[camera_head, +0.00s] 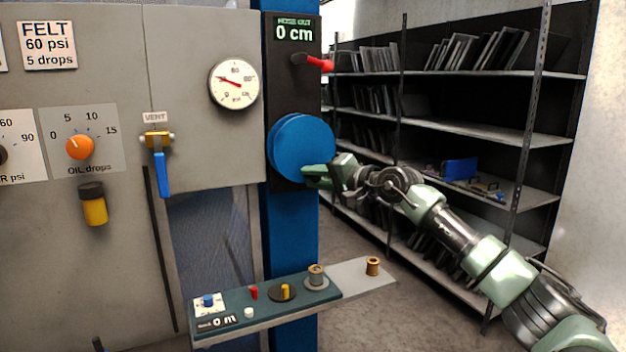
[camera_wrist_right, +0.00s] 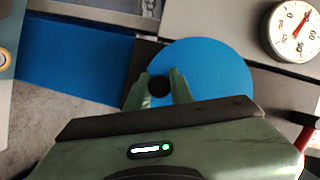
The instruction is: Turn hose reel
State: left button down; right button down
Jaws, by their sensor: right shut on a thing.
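The hose reel is a round blue disc (camera_head: 298,143) on a black panel fixed to a blue post. It also shows in the right wrist view (camera_wrist_right: 217,72). A small round black knob (camera_wrist_right: 159,87) sits near the reel's edge. My right gripper (camera_head: 310,173) is at the lower right part of the reel and shut on this knob, one green finger on each side. In the head view the fingers hide the knob. The display above the reel (camera_head: 293,32) reads "HOSE OUT 0 cm". My left gripper is not in view.
A red-handled lever (camera_head: 318,63) sticks out above the reel. A gauge (camera_head: 234,83) and a blue vent lever (camera_head: 161,172) are on the grey cabinet to the left. A narrow bench (camera_head: 355,283) with small parts juts out below. Shelves (camera_head: 470,130) stand behind my right arm.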

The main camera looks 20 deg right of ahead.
jog(key=shift+f, duration=0.2)
jog(key=c, duration=1.2)
grip_release()
jog(key=shift+r, duration=0.1)
jog(key=shift+c, duration=0.2)
jog(key=b+v, duration=0.2)
jog(key=v, duration=0.4)
jog(key=shift+s+d+b, duration=0.2)
jog(key=shift+s+b, duration=0.1)
jog(key=shift+s, duration=0.05)
jog(key=shift+s+d+r, duration=0.1)
jog(key=shift+s, duration=0.3)
